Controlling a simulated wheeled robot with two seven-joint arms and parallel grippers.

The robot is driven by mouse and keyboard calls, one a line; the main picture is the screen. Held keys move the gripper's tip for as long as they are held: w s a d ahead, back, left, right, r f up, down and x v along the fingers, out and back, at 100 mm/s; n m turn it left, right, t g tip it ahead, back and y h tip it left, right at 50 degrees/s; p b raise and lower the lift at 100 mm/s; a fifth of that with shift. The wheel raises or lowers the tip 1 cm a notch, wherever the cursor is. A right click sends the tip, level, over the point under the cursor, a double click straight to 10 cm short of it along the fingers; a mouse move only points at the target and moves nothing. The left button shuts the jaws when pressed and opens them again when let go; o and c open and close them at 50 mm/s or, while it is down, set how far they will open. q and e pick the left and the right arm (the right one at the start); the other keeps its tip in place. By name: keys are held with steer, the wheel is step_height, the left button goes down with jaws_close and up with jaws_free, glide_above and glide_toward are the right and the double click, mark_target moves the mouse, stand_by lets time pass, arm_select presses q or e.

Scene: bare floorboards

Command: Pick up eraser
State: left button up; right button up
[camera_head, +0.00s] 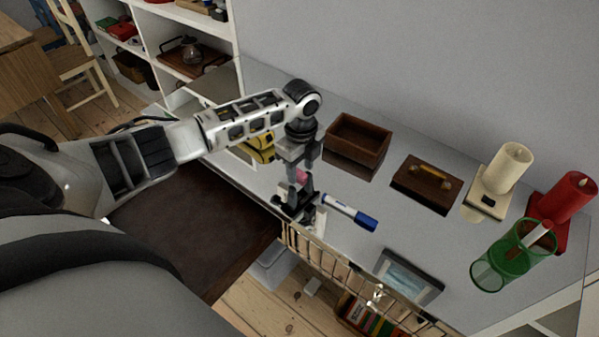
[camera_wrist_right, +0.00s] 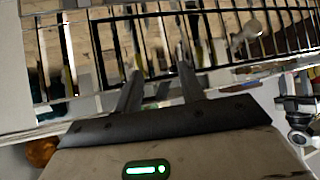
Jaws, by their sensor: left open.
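My left gripper (camera_head: 297,200) points down at the shelf top, near its front railing, and is open. A small pink thing (camera_head: 301,177) shows between or just behind its fingers; it may be the eraser, but the gripper partly hides it. I cannot tell whether the fingers touch it. A white and blue marker (camera_head: 349,212) lies just right of the left gripper. My right gripper (camera_wrist_right: 160,88) is open in the right wrist view, with its two dark fingers apart in front of a railing and nothing visible between them.
A brown open box (camera_head: 357,142), a wooden block with a handle (camera_head: 426,184), a cream candle (camera_head: 508,167), a red candle (camera_head: 569,196) and a green glass (camera_head: 497,268) stand on the grey top. A picture frame (camera_head: 409,277) lies near the railing (camera_head: 335,262). Something yellow (camera_head: 262,148) is behind the left arm.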

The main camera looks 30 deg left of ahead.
arm_select(q)
steer(key=shift+f, duration=0.3)
jaws_close()
steer(key=shift+r, duration=0.15)
